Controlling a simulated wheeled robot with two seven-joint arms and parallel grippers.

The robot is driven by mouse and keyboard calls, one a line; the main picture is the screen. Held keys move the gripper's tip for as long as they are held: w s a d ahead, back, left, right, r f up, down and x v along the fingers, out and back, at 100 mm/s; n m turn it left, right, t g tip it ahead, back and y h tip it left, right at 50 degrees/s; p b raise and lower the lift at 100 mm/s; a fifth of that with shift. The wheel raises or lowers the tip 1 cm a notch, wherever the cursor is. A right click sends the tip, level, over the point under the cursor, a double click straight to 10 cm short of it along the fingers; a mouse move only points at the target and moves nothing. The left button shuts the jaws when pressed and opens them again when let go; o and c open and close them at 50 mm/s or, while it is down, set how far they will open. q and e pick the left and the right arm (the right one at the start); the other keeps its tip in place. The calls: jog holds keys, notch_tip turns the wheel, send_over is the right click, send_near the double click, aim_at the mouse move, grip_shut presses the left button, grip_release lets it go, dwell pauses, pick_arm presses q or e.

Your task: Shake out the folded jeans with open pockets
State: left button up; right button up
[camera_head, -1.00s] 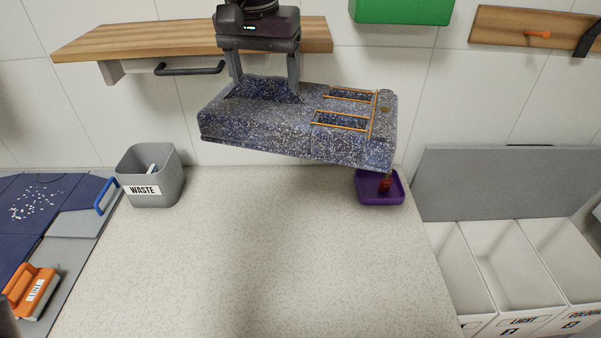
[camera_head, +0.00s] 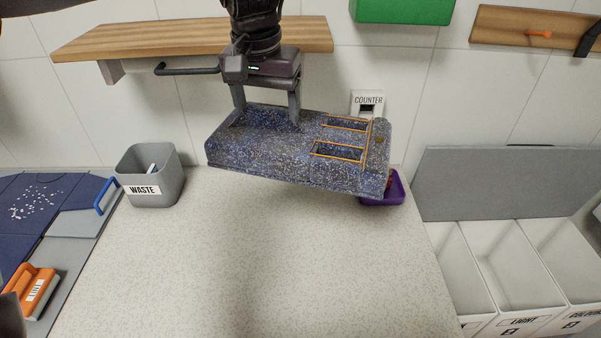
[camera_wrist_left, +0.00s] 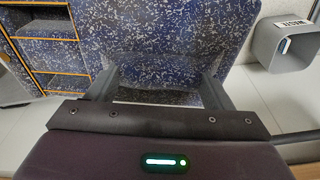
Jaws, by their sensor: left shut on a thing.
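The folded jeans (camera_head: 270,158) are a thick blue, speckled block with two open pockets edged in orange stitching on the right part. They hang in the air, slightly tilted, above the back of the counter. My left gripper (camera_head: 266,112) is shut on their left part, with one finger at each side of a sunken section. In the left wrist view the jeans (camera_wrist_left: 165,30) fill the space past the fingers, with the pockets at the left. My right gripper is not clearly in view; only a dark shape shows at the lower left edge of the head view.
The grey waste bin (camera_head: 152,180) stands left on the speckled counter (camera_head: 250,260). A purple tray (camera_head: 396,191) is partly hidden behind the jeans' right end. White sorting bins (camera_head: 520,260) stand right. A wooden shelf (camera_head: 120,42) and a counter box (camera_head: 369,103) are on the wall.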

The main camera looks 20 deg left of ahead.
aim_at(267, 130)
pick_arm(q)
notch_tip(267, 130, up, 8)
jog(key=shift+f, duration=0.1)
notch_tip(267, 130, down, 15)
jog(key=shift+a+r, duration=0.1)
jog(key=shift+f, duration=0.4)
jog(key=shift+d+r, duration=0.15)
jog(key=shift+d, duration=0.05)
